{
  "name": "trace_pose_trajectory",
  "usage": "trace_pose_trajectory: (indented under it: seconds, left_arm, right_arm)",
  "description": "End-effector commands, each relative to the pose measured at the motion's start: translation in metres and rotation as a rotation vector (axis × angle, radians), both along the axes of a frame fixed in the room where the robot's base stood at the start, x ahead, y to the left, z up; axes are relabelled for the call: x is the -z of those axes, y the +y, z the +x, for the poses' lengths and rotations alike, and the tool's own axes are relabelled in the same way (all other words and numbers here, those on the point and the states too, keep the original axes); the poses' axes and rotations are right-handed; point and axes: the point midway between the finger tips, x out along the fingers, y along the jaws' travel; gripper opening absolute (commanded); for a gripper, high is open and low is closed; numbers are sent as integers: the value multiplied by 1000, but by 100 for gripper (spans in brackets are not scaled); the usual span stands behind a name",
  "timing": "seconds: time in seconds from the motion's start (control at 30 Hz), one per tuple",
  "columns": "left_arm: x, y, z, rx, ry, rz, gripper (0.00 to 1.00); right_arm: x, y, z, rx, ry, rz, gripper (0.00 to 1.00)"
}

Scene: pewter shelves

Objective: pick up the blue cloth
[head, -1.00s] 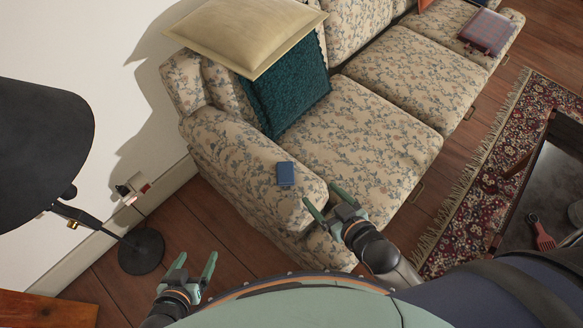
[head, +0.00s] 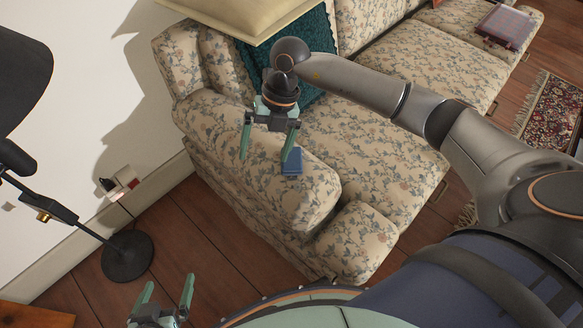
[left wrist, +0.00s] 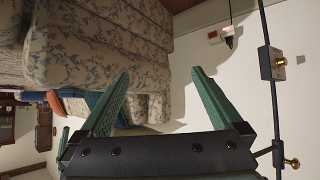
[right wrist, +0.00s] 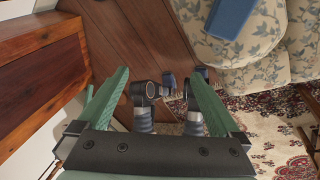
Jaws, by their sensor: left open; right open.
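The blue cloth (head: 293,162) is a small, flat, folded rectangle lying on top of the floral sofa's near arm (head: 250,140). In the right wrist view the cloth (right wrist: 233,14) shows at the top edge, right of the fingers and partly cut off. My right gripper (head: 267,157) is open and empty over the sofa arm. In the head view its right finger overlaps the cloth's left part; I cannot tell whether they touch.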

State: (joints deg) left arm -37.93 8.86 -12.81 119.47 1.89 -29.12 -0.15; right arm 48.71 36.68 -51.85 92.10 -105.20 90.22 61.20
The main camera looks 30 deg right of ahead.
Motion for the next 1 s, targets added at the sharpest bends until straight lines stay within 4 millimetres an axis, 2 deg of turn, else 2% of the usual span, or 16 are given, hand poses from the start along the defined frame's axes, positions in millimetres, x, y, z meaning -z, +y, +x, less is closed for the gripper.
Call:
trace_pose_trajectory:
  seconds: [0.03,0.1,0.2,0.27,0.33,0.4,0.6,1.0]
  left_arm:
    - [8,-1,1,3,-3,0,100]
    - [9,-2,2,8,-10,0,100]
    - [8,-3,4,11,-17,-3,100]
    - [8,-4,4,12,-22,-2,100]
    - [5,-4,7,13,-39,-3,100]
    - [-14,-4,20,12,-118,-9,100]
    - [-47,-2,41,17,-274,-7,100]
    - [-82,-1,56,27,-425,-5,100]
  right_arm:
    - [2,-25,12,32,-20,-102,100]
    - [-1,-52,20,74,-34,-211,100]
    - [-7,-75,27,116,-46,-305,100]
    - [-5,-81,29,131,-48,-331,100]
    - [2,-84,29,136,-47,-342,100]
    - [14,-84,29,134,-46,-343,100]
    - [47,-83,29,133,-47,-340,100]
    - [73,-82,32,132,-49,-336,100]
